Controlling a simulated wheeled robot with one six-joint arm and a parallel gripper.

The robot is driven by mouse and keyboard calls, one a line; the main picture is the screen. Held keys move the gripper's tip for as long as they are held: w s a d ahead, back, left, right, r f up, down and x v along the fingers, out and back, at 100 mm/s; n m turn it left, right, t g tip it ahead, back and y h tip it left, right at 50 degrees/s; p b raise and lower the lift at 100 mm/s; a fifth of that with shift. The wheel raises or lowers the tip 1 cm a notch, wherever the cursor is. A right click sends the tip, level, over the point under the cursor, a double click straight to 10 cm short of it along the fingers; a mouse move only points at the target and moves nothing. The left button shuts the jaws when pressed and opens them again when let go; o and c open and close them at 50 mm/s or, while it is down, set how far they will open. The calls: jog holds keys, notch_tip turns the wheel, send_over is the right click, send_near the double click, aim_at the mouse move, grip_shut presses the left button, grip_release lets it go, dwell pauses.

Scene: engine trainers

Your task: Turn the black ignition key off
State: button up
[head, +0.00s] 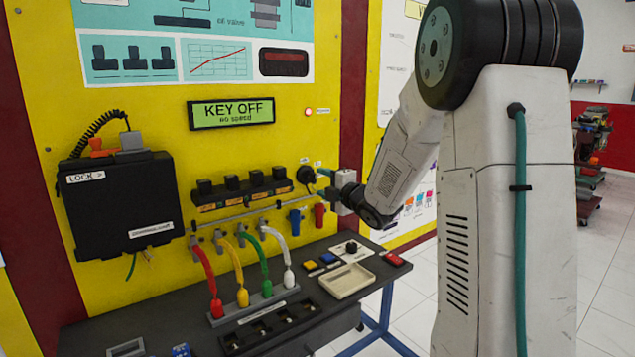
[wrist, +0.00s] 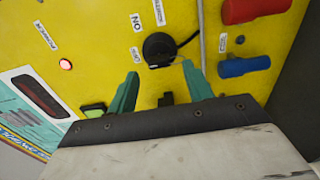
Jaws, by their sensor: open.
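The black ignition key (wrist: 160,47) is on a round black switch in the yellow panel, with ON and OFF labels beside it in the wrist view. It also shows in the head view as a small black knob (head: 305,174). The display (head: 231,112) reads "KEY OFF", with a smaller line under it. My gripper (wrist: 160,69) is open; its two teal fingers point at the panel, with the key just ahead between their tips. In the head view my gripper (head: 323,181) is close to the switch. I cannot tell if a finger touches the key.
A red part (wrist: 253,9) and a blue part (wrist: 243,66) stick out from the panel at right. A red light (wrist: 65,64) glows at left. A table (head: 180,336) with coloured hoses and a tray (head: 348,281) stands below. A black box (head: 118,198) hangs at left.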

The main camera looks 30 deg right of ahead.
jog(key=s, duration=0.4)
dwell(0.5)
